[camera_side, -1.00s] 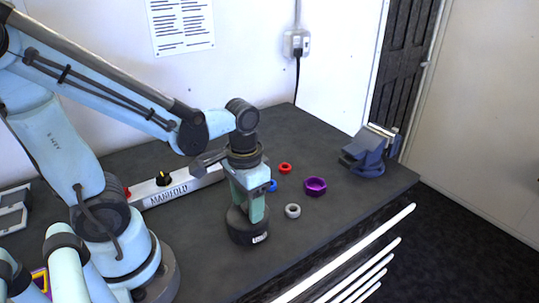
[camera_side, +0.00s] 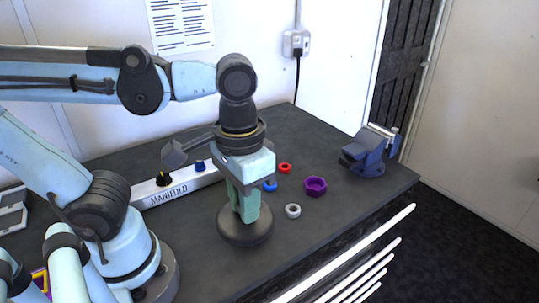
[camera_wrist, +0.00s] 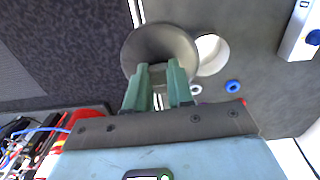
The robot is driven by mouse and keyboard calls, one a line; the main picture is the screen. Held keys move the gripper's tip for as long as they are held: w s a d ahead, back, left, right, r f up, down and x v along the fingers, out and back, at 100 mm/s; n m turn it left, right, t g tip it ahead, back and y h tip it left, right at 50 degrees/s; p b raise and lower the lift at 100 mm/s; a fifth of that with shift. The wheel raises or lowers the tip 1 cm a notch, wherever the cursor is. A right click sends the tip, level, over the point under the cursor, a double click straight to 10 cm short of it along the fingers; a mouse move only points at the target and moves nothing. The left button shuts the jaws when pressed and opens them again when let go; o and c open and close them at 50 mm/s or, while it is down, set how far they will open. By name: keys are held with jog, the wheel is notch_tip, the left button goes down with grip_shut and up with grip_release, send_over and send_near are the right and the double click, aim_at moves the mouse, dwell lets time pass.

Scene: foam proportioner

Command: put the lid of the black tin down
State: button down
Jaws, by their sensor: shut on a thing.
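My gripper (camera_side: 244,218) points down and is shut on the lid of the black tin (camera_side: 236,235), a dark round disc. In the wrist view the lid (camera_wrist: 150,37) lies beneath my fingers (camera_wrist: 160,76). A pale round shape (camera_wrist: 214,50), partly hidden by the lid, shows to its right there; it looks like the open tin, but I cannot be sure. In the side view the tin's body is hidden behind the lid. The lid appears raised above the table; its exact height is hard to tell.
A purple nut (camera_side: 315,187), grey ring (camera_side: 293,211), red ring (camera_side: 285,168) and blue ring (camera_side: 270,186) lie right of my gripper. A white manifold (camera_side: 180,186) stands behind left, a blue vise (camera_side: 368,152) at the right. The front right tabletop (camera_side: 300,245) is clear.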

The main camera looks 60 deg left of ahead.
jog(key=shift+s+d+r, duration=0.3)
jog(key=shift+d+r, duration=0.05)
jog(key=shift+d, duration=0.15)
jog(key=shift+w+a+f+n, duration=0.1)
jog(key=shift+w+a+n, duration=0.25)
jog(key=shift+n, duration=0.55)
jog(key=w+a+n, duration=0.1)
jog(key=n, duration=0.1)
jog(key=a+f+n, duration=0.1)
jog(key=n, duration=0.1)
jog(key=w+a+n, duration=0.1)
jog(key=a+n, duration=0.1)
jog(key=n, duration=0.1)
jog(key=shift+w+f, duration=0.35)
jog(key=shift+f, duration=0.05)
jog(key=w+a+f+n, duration=0.2)
jog(key=a+n, duration=0.3)
jog(key=n, duration=0.4)
send_over(225, 199)
notch_tip(225, 199, down, 7)
jog(key=shift+f, duration=2.15)
jog(key=shift+f, duration=0.15)
